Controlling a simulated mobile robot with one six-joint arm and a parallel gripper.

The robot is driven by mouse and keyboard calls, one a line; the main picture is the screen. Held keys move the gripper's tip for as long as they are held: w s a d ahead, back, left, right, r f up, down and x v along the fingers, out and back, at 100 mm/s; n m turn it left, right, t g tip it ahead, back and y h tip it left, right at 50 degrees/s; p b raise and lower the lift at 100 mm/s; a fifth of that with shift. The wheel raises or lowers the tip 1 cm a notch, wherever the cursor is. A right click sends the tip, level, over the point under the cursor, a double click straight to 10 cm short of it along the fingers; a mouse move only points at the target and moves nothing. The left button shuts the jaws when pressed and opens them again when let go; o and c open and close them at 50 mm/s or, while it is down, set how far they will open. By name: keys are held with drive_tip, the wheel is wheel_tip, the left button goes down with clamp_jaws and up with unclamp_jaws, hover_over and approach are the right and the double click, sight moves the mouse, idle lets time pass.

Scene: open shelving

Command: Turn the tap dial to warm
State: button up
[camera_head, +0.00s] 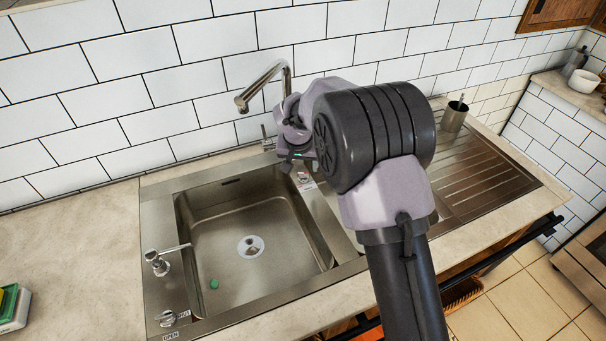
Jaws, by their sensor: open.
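The tap's metal spout (262,84) rises behind the sink and bends to the left; my arm hides part of its base. A small metal piece (267,142), perhaps the tap's handle, shows to the left of my gripper. A small plate with a red and white mark (304,180) lies on the rim just below my gripper; I cannot tell whether it belongs to the dial. My gripper (294,158) is open and reaches down at the back of the sink rim. Its fingers are small and partly hidden, and I cannot tell whether they touch anything.
The sink basin (214,291) is empty apart from its drain and a green spot. A soap dispenser (157,262) and a knob marked OPEN (168,318) stand at the left rim. A metal cup (453,117) stands by the drainboard (490,180). The left counter is mostly clear.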

sight(303, 173)
drive_tip(key=b+x, duration=0.1)
drive_tip(key=x, duration=0.5)
clamp_jaws()
